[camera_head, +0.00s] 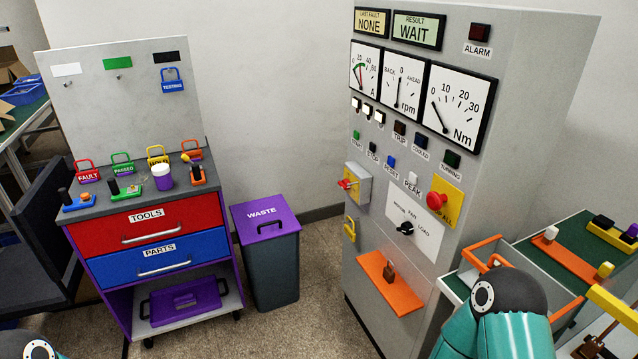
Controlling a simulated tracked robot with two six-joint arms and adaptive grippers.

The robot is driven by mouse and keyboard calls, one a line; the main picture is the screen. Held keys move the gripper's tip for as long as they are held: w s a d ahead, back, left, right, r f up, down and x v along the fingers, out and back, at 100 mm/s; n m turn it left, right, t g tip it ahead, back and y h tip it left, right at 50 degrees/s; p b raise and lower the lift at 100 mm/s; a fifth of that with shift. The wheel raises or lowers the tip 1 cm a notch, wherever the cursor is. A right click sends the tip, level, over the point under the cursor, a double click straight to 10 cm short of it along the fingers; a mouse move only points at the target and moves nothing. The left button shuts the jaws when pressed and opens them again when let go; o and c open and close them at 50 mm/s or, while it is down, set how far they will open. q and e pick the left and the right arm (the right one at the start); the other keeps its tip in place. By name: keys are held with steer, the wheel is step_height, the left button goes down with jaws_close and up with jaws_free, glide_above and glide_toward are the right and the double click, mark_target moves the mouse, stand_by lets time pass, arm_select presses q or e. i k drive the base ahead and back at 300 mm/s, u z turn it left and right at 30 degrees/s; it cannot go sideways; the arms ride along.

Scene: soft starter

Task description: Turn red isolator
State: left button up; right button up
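The red isolator handle (347,184) sits on a grey box (363,186) mounted low on the left part of the tall grey control cabinet's front. The handle looks roughly level and sticks out toward the left; its exact angle is hard to tell. A teal and dark link of my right arm rises at the bottom, in front of the cabinet's lower right corner, well away from the isolator. Only a small piece of my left arm shows at the bottom left corner. I see neither gripper's fingers, and nothing touches the isolator.
The cabinet (545,60) also carries gauges, a red mushroom button (436,200), a black selector knob (405,228) and an orange shelf (390,285) with a padlock. A waste bin (270,270) and tool cart (160,237) stand left. A green-topped bench (565,262) is right.

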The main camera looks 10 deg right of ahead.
mark_target(343, 182)
steer(key=u, duration=0.65)
steer(key=i, duration=2.05)
steer(key=z, duration=0.8)
steer(key=k, duration=0.9)
steer(key=z, duration=0.2)
steer(key=i, duration=0.95)
steer(key=u, duration=0.05)
